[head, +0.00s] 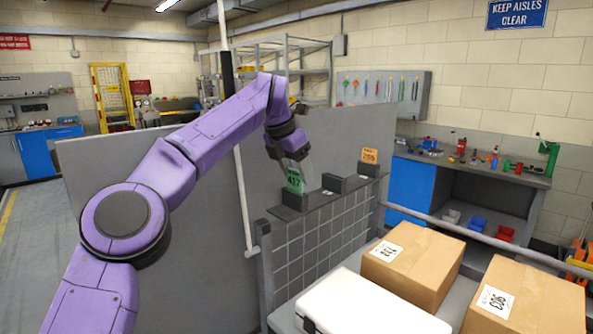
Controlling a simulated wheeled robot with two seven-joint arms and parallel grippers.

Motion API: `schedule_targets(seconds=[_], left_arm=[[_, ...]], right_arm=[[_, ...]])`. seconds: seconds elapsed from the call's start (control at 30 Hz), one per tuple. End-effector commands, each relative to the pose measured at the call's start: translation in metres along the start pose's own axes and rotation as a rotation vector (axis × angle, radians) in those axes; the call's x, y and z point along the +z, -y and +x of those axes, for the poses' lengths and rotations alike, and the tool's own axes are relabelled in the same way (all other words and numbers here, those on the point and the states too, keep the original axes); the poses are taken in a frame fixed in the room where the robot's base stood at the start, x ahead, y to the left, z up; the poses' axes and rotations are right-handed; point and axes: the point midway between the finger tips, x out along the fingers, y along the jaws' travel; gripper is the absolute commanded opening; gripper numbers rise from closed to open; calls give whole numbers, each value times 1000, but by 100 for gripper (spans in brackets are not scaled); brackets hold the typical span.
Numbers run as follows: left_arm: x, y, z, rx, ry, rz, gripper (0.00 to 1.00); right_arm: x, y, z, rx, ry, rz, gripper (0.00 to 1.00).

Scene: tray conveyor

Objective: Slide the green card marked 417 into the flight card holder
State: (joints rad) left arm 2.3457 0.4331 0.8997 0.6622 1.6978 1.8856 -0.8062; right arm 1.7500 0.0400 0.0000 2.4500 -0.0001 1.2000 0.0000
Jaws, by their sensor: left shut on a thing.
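The green card (295,181), with a number that looks like 417, stands upright at the leftmost dark holder block (293,201) on the shelf. Its lower edge meets or is hidden by the block, so I cannot tell how deep it sits. My left gripper (297,166) is over the card from above, shut on its upper part. A middle holder block (333,184) is empty. A right holder block (371,169) bears an orange card (370,155). Which block is the flight card holder is not marked. My right gripper is out of view.
The blocks stand on a narrow dark ledge (320,204) above a grid panel (320,240). Two cardboard boxes (412,262) (527,298) and a white case (355,303) lie in front at the right. A grey rail (480,236) runs behind the boxes.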

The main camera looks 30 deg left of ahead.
Motion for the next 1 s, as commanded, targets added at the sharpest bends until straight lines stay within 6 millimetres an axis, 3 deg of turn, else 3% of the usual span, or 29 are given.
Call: schedule_targets(seconds=[0.2,0.23,0.3,0.63,1.0], left_arm=[[-3,0,6,-1,0,0,28],[-2,0,5,0,0,0,66],[-2,0,5,0,0,0,86],[-1,0,-2,0,0,0,86],[1,0,-86,0,1,0,86]], right_arm=[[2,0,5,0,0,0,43],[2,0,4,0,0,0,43],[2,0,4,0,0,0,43],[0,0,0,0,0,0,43],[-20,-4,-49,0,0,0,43]])
